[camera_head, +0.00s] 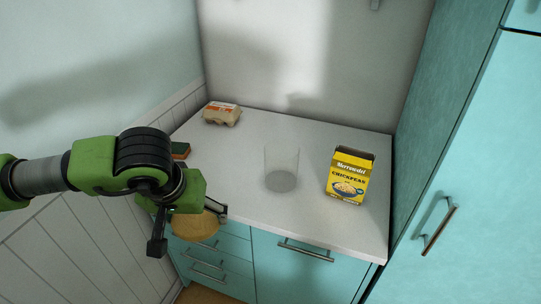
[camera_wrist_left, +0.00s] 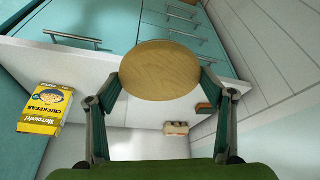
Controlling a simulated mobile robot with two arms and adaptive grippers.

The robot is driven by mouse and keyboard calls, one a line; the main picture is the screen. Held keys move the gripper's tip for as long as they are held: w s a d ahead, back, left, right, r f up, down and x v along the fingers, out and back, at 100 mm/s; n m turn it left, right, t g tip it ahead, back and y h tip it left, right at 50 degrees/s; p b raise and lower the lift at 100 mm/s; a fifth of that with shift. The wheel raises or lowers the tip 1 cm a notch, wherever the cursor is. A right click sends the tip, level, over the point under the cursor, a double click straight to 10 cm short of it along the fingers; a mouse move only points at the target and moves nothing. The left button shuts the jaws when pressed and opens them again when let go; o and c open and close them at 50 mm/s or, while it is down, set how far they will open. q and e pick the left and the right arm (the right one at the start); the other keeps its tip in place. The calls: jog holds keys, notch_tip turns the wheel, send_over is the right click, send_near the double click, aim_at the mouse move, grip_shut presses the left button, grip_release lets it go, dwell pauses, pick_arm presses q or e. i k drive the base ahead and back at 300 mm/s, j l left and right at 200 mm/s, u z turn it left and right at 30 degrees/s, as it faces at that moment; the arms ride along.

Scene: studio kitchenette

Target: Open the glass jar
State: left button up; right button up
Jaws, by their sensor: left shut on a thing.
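The glass jar (camera_head: 281,170) stands upright on the white counter. It is clear and its top is open, with no lid on it. My left gripper (camera_head: 190,227) is left of the jar, at the counter's front left edge. It is shut on a round wooden lid (camera_head: 196,228), held apart from the jar. In the left wrist view the lid (camera_wrist_left: 160,70) sits between the two fingertips of my left gripper (camera_wrist_left: 161,78). The jar is not clearly seen in the wrist view. My right gripper is in neither view.
A yellow chickpeas box (camera_head: 349,176) stands right of the jar. An egg carton (camera_head: 222,113) lies at the back left. A sponge (camera_head: 181,150) lies at the left edge, partly behind my arm. The counter (camera_head: 305,220) is clear in front of the jar. A tall teal cabinet (camera_head: 460,150) bounds the right.

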aim_at(282, 156)
jog(key=i+j+z, duration=0.25)
jog(key=i, duration=0.2)
jog(key=i+j+z, duration=0.3)
jog(key=i+j, duration=0.05)
jog(key=i, duration=0.1)
